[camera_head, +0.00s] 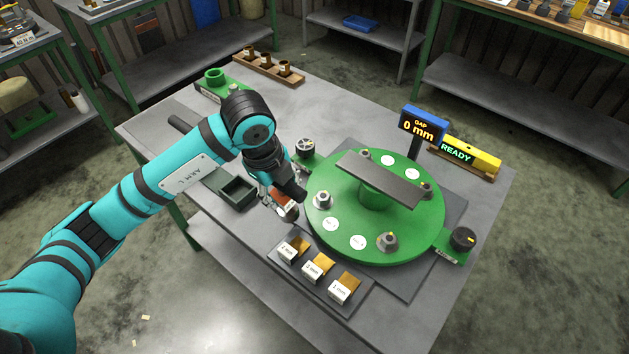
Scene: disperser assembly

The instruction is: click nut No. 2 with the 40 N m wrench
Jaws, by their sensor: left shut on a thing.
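My left gripper (283,197) is at the left edge of the round green disperser plate (432,222). It is shut on a reddish and metal object (287,211), mostly hidden by the gripper; I cannot tell whether this is the wrench. A nut on a stud (323,200) stands on the plate just right of the gripper, apart from it. Another nut (388,242) stands at the plate's front and one (426,189) at its right. The nut numbers are too small to read. A grey bar (380,178) crosses above the plate's hub. My right gripper is out of view.
A gap display (423,126) reads 0 mm and a yellow-cased sign (472,157) reads READY. A tray (362,299) with three mm-labelled blocks lies in front. A dark open box (232,192) sits left of the gripper.

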